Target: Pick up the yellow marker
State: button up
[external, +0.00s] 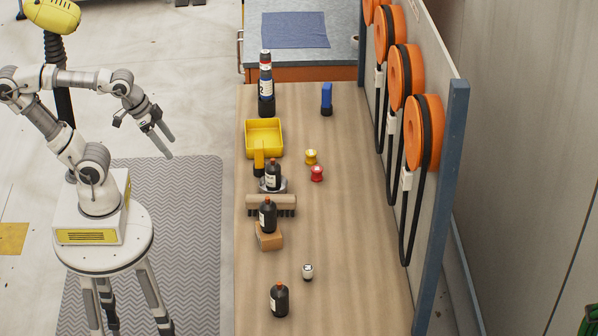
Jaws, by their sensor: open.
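A narrow upright yellow-orange thing with a dark lower part (259,156) stands on the wooden table, in front of the yellow bin (264,149). It looks like the yellow marker, though it is too small to be sure. A dark bottle (273,178) stands close at its right, and I cannot tell whether they touch. A small yellow spool-shaped thing (311,157) stands further right. My gripper (170,149) is open and empty, in the air left of the table, well apart from all of these, with its fingers pointing down and to the right.
A brush (271,203), a bottle (268,217) on a brown block (269,239), another bottle (279,301) and a small white-topped jar (307,271) stand nearer. A red spool (317,174), blue thing (327,99) and tall stack (265,86) stand around. The table's right side is clear.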

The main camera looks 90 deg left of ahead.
jog(key=w+a+f+m+g+y+b, duration=0.1)
jog(key=w+a+m+g+y+b, duration=0.2)
jog(key=w+a, duration=0.55)
jog(key=m+t+y+b, duration=0.1)
jog(key=m+y+b, duration=0.3)
jog(key=m+y, duration=1)
send_over(311, 153)
jog(key=v, duration=0.5)
notch_tip(311, 153, down, 18)
jog(key=m+h, duration=0.4)
jog(key=shift+s+a+f+b, duration=0.1)
jog(key=shift+f+b, duration=0.1)
jog(key=shift+f, duration=0.65)
jog(key=shift+s+a+f+b, duration=0.1)
jog(key=shift+f+b, duration=0.05)
jog(key=shift+f, duration=0.7)
jog(key=f, duration=0.3)
jog(key=shift+w+a+f+b, duration=0.1)
jog(key=shift+a+f+b, duration=0.15)
jog(key=shift+a+b, duration=0.1)
jog(key=shift+x, duration=1.1)
jog(key=shift+w+r, duration=0.1)
jog(key=shift+r, duration=0.1)
grip_shut()
